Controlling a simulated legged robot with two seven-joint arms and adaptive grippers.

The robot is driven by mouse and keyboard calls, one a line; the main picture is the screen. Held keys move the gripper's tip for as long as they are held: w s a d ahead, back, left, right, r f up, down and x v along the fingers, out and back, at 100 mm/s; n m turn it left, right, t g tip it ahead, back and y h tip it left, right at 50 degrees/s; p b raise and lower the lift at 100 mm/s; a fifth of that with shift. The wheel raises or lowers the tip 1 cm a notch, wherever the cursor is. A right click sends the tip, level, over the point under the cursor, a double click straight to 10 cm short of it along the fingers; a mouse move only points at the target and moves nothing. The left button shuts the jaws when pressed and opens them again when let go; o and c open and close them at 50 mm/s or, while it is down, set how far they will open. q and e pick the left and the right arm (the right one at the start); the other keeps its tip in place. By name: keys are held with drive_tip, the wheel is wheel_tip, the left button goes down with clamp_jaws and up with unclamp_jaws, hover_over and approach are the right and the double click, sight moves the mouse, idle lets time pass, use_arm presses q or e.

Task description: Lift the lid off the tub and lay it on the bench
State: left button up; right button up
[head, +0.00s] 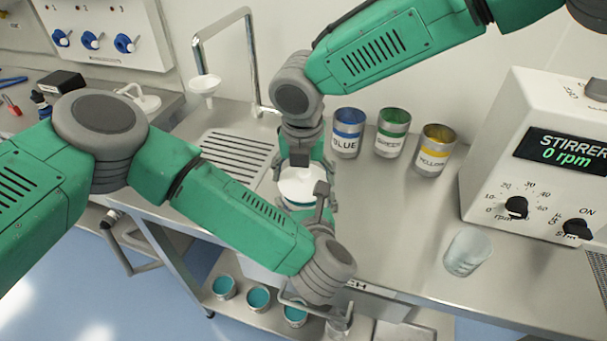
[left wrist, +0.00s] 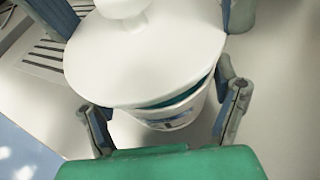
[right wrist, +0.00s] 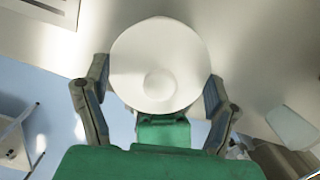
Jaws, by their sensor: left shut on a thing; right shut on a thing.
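The white round lid (head: 299,184) with a raised knob is at the tub, near the bench's front edge. In the left wrist view the lid (left wrist: 145,55) sits askew over the white tub (left wrist: 172,115), and a teal strip shows in the gap under its rim. My right gripper (right wrist: 157,85) is shut on the lid, with one finger at each side of it. My left gripper (left wrist: 166,112) is shut on the tub's body, with its fingers at either side below the lid. Most of the tub is hidden by the lid and grippers in the head view.
Blue (head: 348,132), green (head: 393,132) and yellow (head: 434,150) cans stand behind on the bench (head: 400,215). A clear beaker (head: 467,250) and the stirrer (head: 540,165) are at right. A ribbed drainer (head: 237,153) lies left. Bare bench lies right of the tub.

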sight(304, 171)
use_arm(q)
drive_tip(key=shift+f, duration=0.1)
use_arm(e)
drive_tip(key=shift+r, duration=0.1)
drive_tip(key=shift+r, duration=1.9)
use_arm(q)
drive_tip(key=o, duration=1.6)
